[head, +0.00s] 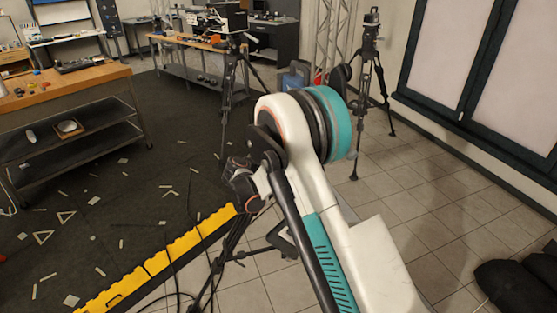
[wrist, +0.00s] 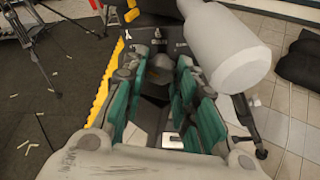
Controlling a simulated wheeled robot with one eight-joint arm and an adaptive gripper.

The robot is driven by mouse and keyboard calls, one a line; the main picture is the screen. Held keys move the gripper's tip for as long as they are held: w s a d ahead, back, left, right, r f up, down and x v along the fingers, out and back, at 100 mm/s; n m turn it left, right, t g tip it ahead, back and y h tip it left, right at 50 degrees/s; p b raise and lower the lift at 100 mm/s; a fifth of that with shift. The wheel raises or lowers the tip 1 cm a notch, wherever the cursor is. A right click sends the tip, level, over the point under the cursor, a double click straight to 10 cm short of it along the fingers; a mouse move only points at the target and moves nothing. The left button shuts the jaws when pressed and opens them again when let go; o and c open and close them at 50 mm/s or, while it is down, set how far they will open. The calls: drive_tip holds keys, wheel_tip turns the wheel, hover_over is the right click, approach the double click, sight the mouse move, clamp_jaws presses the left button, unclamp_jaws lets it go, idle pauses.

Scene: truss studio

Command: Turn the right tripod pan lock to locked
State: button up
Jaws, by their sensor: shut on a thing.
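In the wrist view my gripper (wrist: 161,62) reaches forward, its two green-padded fingers on either side of a dark part of the tripod head (wrist: 155,36). The fingers are shut on the pan lock (wrist: 156,76), which sits in shadow between them and is largely hidden. Small white marks show on the dark plate just beyond the fingertips; I cannot read them, nor tell the lock's setting. In the head view the near tripod's legs (head: 216,265) show below my arm.
A pale grey cylinder (wrist: 228,50) lies close to the right of my fingers. A yellow cable ramp (head: 160,262) runs across the floor on the left. Other tripods (head: 370,65) stand farther back. A dark bag (head: 515,285) lies at right; tiled floor between is clear.

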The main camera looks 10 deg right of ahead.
drive_tip(key=shift+f, duration=0.1)
drive_tip(key=shift+s+d+f+m+t+b, duration=0.1)
drive_tip(key=shift+m+t+b, duration=0.95)
drive_tip(key=shift+m+b, duration=1.05)
drive_tip(key=shift+s+a+f+m+t+b, duration=0.15)
drive_tip(key=shift+m+t+b, duration=0.95)
drive_tip(key=shift+m+b, duration=1)
drive_tip(key=shift+w+d+f+m+t+b, duration=0.15)
drive_tip(key=shift+m+t+b, duration=0.9)
drive_tip(key=shift+m+b, duration=1.05)
drive_tip(key=shift+s+m, duration=0.15)
drive_tip(key=shift+m, duration=0.15)
drive_tip(key=o, duration=1)
drive_tip(key=shift+r, duration=0.1)
drive_tip(key=shift+o, duration=0.2)
